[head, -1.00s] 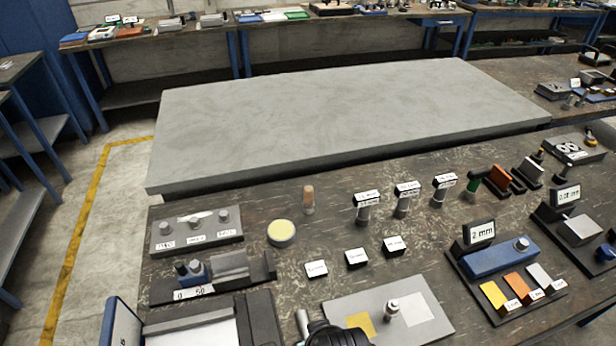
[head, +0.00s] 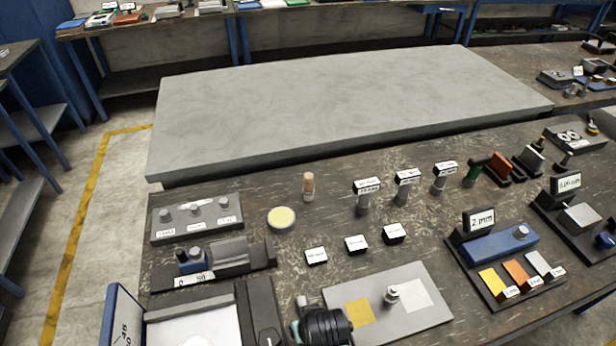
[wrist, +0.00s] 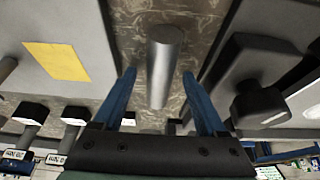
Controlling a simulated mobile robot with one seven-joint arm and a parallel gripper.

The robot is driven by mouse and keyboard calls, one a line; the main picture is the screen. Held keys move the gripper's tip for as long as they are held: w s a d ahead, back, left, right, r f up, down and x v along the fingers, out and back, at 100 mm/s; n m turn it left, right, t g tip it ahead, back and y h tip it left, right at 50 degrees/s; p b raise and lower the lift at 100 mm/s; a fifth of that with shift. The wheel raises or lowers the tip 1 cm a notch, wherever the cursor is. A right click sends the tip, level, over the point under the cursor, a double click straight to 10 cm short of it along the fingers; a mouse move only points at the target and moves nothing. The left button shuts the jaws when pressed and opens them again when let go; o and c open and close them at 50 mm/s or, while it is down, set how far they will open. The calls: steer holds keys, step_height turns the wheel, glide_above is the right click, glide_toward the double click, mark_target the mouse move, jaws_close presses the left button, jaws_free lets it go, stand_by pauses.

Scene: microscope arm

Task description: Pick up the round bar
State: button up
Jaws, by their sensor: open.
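The round bar (wrist: 163,65) is a plain grey cylinder in the wrist view. It lies in line with the gap between the two blue fingers of my gripper (wrist: 159,76), with a gap on each side. My gripper is open and holds nothing. In the head view my gripper (head: 322,326) is a dark shape at the bottom edge. The top of a small grey cylinder, apparently the bar (head: 302,301), shows just left of it; its lower part is hidden.
A grey plate (head: 425,318) with a yellow square and a small metal post lies right of my gripper. Black labelled blocks (head: 356,245) and upright labelled cylinders (head: 362,200) stand behind. A large grey slab (head: 340,105) lies farther back.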

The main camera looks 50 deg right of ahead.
jaws_close()
stand_by(0.3)
stand_by(1.1)
steer(key=shift+w+r, duration=0.1)
steer(key=shift+r, duration=0.05)
